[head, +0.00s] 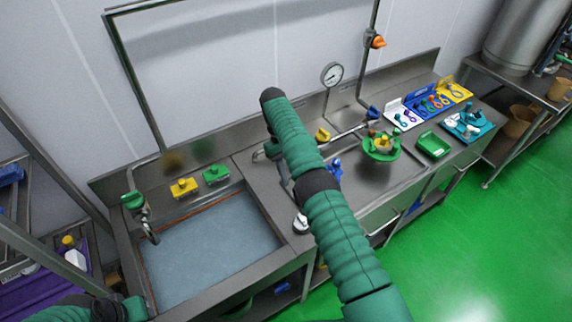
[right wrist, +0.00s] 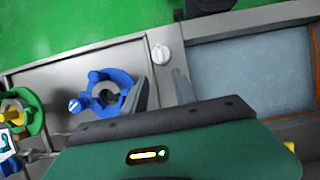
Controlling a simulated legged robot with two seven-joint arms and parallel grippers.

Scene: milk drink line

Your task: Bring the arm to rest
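My right arm (head: 335,235) rises from the bottom edge across the middle of the head view, bent at the top. My right gripper (head: 277,170) hangs partly hidden behind it, over the steel counter beside the sink. In the right wrist view its two grey fingers (right wrist: 162,88) stand apart with nothing between them. The white round knob (right wrist: 160,53) lies beyond the fingertips, and a blue ring-shaped fitting (right wrist: 125,82) is beside them. My left arm (head: 75,309) shows only at the bottom left corner; its gripper is out of the picture.
The sink (head: 210,250) holds grey-blue liquid. A green round fitting (head: 382,155), a green tray (head: 433,145) and a teal tray (head: 484,130) stand on the counter at right. A pressure gauge (head: 332,74) stands behind. Green floor (head: 480,240) is clear at lower right.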

